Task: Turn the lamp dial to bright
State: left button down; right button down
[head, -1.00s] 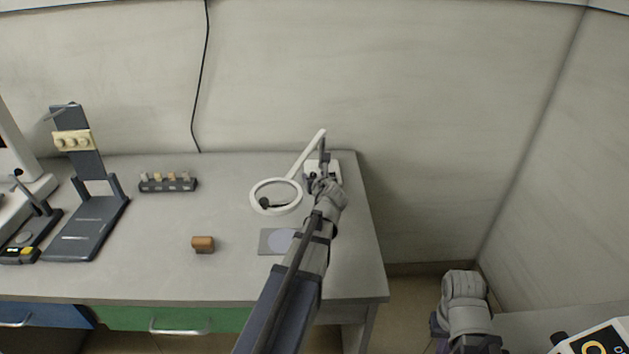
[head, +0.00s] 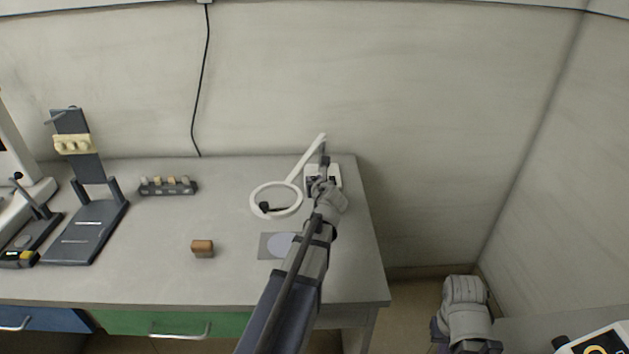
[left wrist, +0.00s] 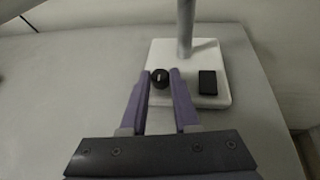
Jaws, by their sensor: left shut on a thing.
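The white ring lamp (head: 308,153) stands at the back right of the desk, its ring head leaning out to the left. Its white base (left wrist: 212,55) shows in the left wrist view, with the post rising from it. On the base are a round black dial (left wrist: 160,79) with a short pale mark and a black rectangular block (left wrist: 207,82). My left gripper (left wrist: 163,74) is shut on the dial, one finger on each side. In the head view my left gripper (head: 322,180) is over the lamp base and hides the dial. My right gripper is not visible; only part of that arm shows.
A grey pad with a pale disc (head: 268,253) lies below the ring. A brown block (head: 203,247), a small rack (head: 168,187) and a dark stand (head: 88,232) are farther left. The desk's right edge is close to the lamp.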

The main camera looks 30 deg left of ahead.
pick_arm(q)
jog(key=shift+d, duration=0.1)
jog(key=n+g+y, duration=0.1)
jog(key=w+n+g+y, duration=0.1)
jog(key=n, duration=0.1)
jog(key=shift+d+g, duration=0.2)
jog(key=shift+g, duration=0.1)
jog(key=n+g+y, duration=0.1)
jog(key=n+g, duration=0.1)
jog(key=g, duration=0.1)
jog(key=w+n+g+y, duration=0.1)
jog(key=n+g, duration=0.2)
jog(key=shift+d, duration=0.1)
jog(key=n+g, duration=0.4)
jog(key=shift+w, duration=0.3)
jog(key=shift+w+n+g+h, duration=0.1)
jog(key=shift+n+g+h, duration=0.4)
jog(key=shift+n+g, duration=1.2)
jog(key=shift+g, duration=0.4)
jog(key=c, duration=0.7)
grip_release()
jog(key=shift+o, duration=0.2)
